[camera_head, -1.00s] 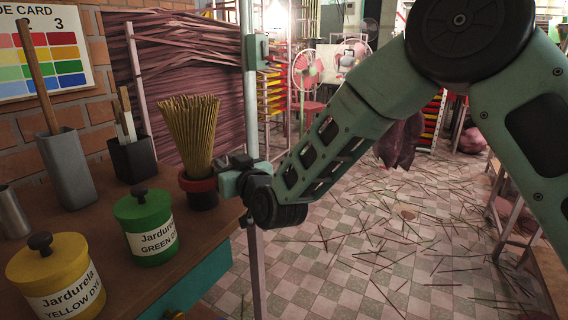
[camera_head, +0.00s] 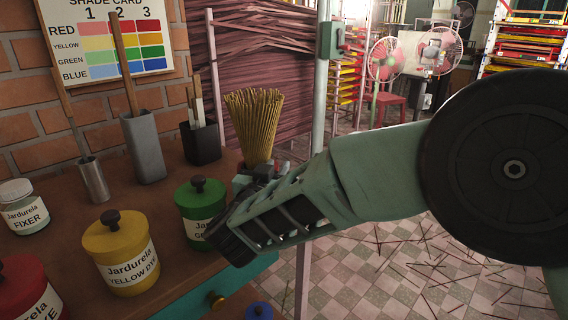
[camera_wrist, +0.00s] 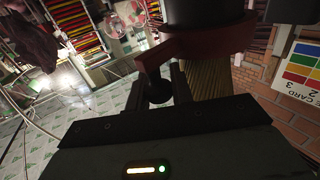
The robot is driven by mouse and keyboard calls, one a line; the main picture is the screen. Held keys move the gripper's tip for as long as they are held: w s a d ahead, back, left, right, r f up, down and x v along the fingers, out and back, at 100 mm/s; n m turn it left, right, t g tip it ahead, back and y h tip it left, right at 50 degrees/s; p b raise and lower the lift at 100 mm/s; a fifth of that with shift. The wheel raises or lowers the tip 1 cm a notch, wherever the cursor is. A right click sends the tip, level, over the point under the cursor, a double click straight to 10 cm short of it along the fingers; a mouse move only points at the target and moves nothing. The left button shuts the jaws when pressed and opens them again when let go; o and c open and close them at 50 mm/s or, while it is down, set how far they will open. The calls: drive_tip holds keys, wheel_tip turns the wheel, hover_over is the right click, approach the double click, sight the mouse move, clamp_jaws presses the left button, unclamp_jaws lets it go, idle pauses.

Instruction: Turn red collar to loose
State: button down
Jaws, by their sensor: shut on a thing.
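A bundle of tan incense sticks (camera_head: 255,122) stands upright at the table's right edge. In the wrist view the bundle (camera_wrist: 208,85) hangs below a dark holder (camera_wrist: 198,12), since that picture is turned over. The red collar (camera_wrist: 205,40) rings the holder, and its red arm reaches to the left with a black knob (camera_wrist: 158,92) on it. My gripper (camera_wrist: 160,85) is shut on this part of the collar, one finger on each side of the knob. In the head view my gripper (camera_head: 262,172) and wrist hide most of the collar.
Green (camera_head: 196,207) and yellow (camera_head: 120,252) dye jars stand close to my wrist. A red jar (camera_head: 25,290), a fixer jar (camera_head: 25,210) and tool holders (camera_head: 142,148) stand further left. A metal post (camera_head: 320,75) rises behind the bundle. Loose sticks litter the floor.

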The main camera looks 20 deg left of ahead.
idle(0.5)
drive_tip(key=c, duration=1.5)
unclamp_jaws()
drive_tip(key=s+d+p, duration=0.1)
drive_tip(key=s+d, duration=0.1)
drive_tip(key=s, duration=1.5)
drive_tip(key=shift+s+d, duration=0.15)
drive_tip(key=shift+d, duration=0.1)
